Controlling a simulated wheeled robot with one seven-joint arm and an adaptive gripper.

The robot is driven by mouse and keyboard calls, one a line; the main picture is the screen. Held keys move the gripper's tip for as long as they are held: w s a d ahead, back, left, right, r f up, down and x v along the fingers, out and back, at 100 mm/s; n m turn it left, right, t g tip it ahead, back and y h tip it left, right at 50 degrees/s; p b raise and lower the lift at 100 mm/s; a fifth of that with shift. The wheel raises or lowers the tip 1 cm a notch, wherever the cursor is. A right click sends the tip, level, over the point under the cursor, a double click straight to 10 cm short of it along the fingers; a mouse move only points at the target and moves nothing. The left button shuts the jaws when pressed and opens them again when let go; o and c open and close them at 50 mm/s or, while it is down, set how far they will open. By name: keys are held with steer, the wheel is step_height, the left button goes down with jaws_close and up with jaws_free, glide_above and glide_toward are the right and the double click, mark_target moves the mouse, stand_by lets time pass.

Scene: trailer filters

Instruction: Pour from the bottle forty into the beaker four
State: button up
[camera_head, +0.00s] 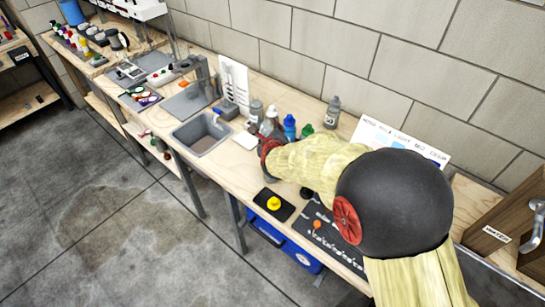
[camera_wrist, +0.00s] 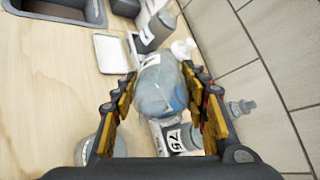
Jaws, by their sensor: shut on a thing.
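My gripper (camera_wrist: 160,80) is shut on a rounded, translucent grey-blue bottle (camera_wrist: 162,92) in the wrist view. The fingers lie on either side of it. Its label is only partly seen, so I cannot confirm that it reads forty. A container with a label reading 75 (camera_wrist: 176,141) stands close behind it, nearer the wrist. In the head view my arm hides most of my gripper, beside the bottle group at the back of the bench. I cannot pick out a beaker marked four in either view.
A blue bottle (camera_head: 290,127), a green-capped bottle (camera_head: 307,130) and a grey bottle (camera_head: 332,112) stand near the wall. A sink (camera_head: 202,134) is to the left. A yellow item (camera_head: 274,203) sits on a black pad at the front. The bench between sink and pad is clear.

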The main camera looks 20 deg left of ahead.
steer(key=shift+r+t+y+b, duration=0.45)
steer(key=shift+t+b, duration=0.35)
steer(key=shift+b, duration=0.7)
stand_by(1.0)
